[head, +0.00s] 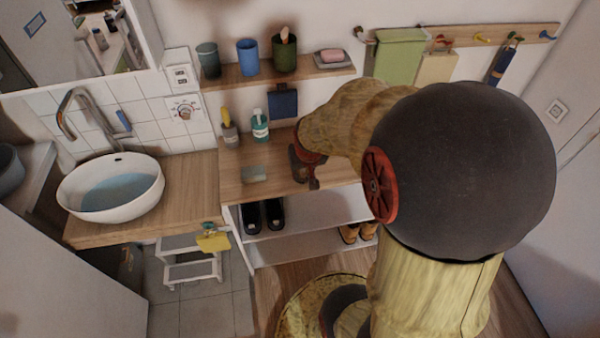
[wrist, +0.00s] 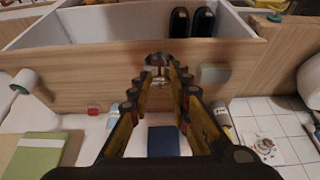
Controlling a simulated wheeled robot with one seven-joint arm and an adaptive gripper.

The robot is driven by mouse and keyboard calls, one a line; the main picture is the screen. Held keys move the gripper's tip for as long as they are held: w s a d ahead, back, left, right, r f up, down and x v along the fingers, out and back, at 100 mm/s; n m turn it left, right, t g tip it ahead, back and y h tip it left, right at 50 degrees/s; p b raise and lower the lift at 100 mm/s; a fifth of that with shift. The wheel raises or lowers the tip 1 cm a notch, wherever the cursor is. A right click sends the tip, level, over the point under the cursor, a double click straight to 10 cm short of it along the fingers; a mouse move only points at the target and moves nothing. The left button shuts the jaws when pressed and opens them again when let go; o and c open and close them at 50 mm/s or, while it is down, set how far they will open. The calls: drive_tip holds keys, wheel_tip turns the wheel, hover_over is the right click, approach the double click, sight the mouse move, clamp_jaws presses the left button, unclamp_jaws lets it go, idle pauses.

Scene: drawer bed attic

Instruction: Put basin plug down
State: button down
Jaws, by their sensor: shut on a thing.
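My gripper (head: 304,170) is over the wooden counter top (head: 235,193), near its back right part, and it partly shows from behind my arm. In the wrist view my gripper (wrist: 159,84) has its fingers close together at the tips, shut on a small dark, metallic-looking piece, which I take to be the basin plug (wrist: 157,61). The wooden surface lies behind and below it; I cannot tell whether the plug touches it. In the head view the plug cannot be made out. The white basin (head: 74,200) with bluish water is at the left.
A small pale translucent item (head: 253,174) lies on the counter, left of my gripper. A teal bottle (head: 260,126) and a grey cup (head: 229,135) stand behind it. A wall shelf (head: 225,83) with cups hangs above. Black shoes (head: 263,216) are below. The counter's front middle is clear.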

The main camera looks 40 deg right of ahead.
drive_tip(key=shift+d+f, duration=0.15)
drive_tip(key=shift+d, duration=0.2)
drive_tip(key=w+d+f+b, duration=0.1)
drive_tip(key=w+d+f, duration=0.1)
drive_tip(key=w+f, duration=0.1)
drive_tip(key=w+d+f+b, duration=0.1)
drive_tip(key=w+d+f, duration=0.2)
drive_tip(key=w, duration=0.1)
drive_tip(key=w+d+f+b, duration=0.1)
drive_tip(key=w+d+f, duration=0.2)
drive_tip(key=shift+w+b, duration=0.15)
drive_tip(key=shift+b, duration=0.25)
drive_tip(key=shift+w+f, duration=0.1)
drive_tip(key=shift+f, duration=0.05)
drive_tip(key=shift+w+d+f+b, duration=0.1)
drive_tip(key=shift+f+b, duration=0.35)
drive_tip(key=shift+f, duration=1.2)
drive_tip(key=shift+f, duration=0.2)
drive_tip(key=c, duration=1.8)
unclamp_jaws()
drive_tip(key=shift+o, duration=0.7)
